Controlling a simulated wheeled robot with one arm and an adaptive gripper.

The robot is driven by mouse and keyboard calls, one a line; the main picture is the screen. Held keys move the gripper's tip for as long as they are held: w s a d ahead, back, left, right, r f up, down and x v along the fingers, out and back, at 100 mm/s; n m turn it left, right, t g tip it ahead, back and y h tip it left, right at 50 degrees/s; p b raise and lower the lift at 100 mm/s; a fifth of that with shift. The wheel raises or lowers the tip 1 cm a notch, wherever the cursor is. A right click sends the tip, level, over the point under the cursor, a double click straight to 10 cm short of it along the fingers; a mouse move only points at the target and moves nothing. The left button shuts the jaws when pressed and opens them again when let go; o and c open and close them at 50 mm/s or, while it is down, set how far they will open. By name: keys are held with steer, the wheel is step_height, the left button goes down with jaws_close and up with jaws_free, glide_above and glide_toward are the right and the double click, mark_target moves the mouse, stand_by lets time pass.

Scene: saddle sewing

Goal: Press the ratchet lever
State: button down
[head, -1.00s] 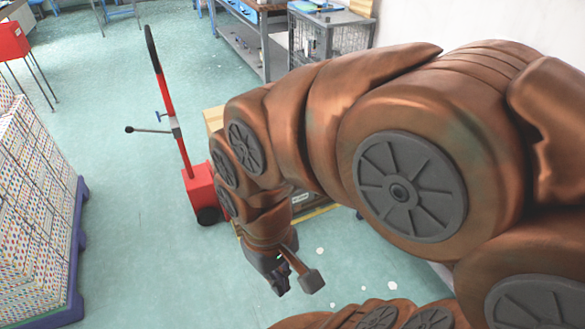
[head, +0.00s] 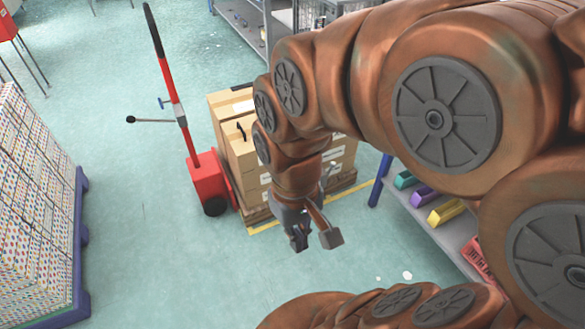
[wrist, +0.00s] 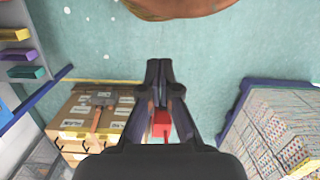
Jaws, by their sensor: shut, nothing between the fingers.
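A grey lever with a black knob (head: 131,119) sticks out to the left from the upright red post (head: 172,97) of a red hand truck; it looks like the ratchet lever. The post rises from a red base (head: 208,183) with black wheels and ends in a black curved handle. My gripper (head: 299,241) points down, shut and empty, to the right of the truck and well apart from the lever. In the wrist view its fingers (wrist: 160,66) are together, and a red part (wrist: 162,123) shows behind them. The lever cannot be made out there.
Cartons on a pallet (head: 228,150) stand right behind the truck, partly hidden by my arm. A blue pallet of patterned boxes (head: 82,215) is at the left. A shelf with coloured bins (head: 447,212) is at the right. The floor left of the truck is clear.

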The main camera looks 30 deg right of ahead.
steer(key=w+d+f+t+b, duration=0.1)
steer(key=w+d+f+b, duration=0.35)
steer(key=w, duration=0.75)
steer(key=w+d+f+t+y+b, duration=0.1)
steer(key=w+f+t+b, duration=0.1)
steer(key=w+f+b, duration=0.8)
steer(key=w+d+f+t+b, duration=0.1)
steer(key=w+d+f+b, duration=0.2)
steer(key=w, duration=1.2)
steer(key=w+d+f+m+t+h+b, duration=0.1)
steer(key=w+d+f+b, duration=0.6)
steer(key=d+f, duration=0.6)
steer(key=w+d+f+m+t+h+b, duration=0.1)
steer(key=w+d+f+m+b, duration=0.1)
steer(key=w+d+f+b, duration=0.6)
steer(key=w+d+f, duration=0.3)
steer(key=d+f, duration=0.2)
steer(key=f, duration=0.1)
steer(key=shift+w+d+t, duration=0.2)
steer(key=shift+w+t, duration=0.1)
steer(key=shift+w, duration=0.05)
steer(key=shift+f, duration=0.1)
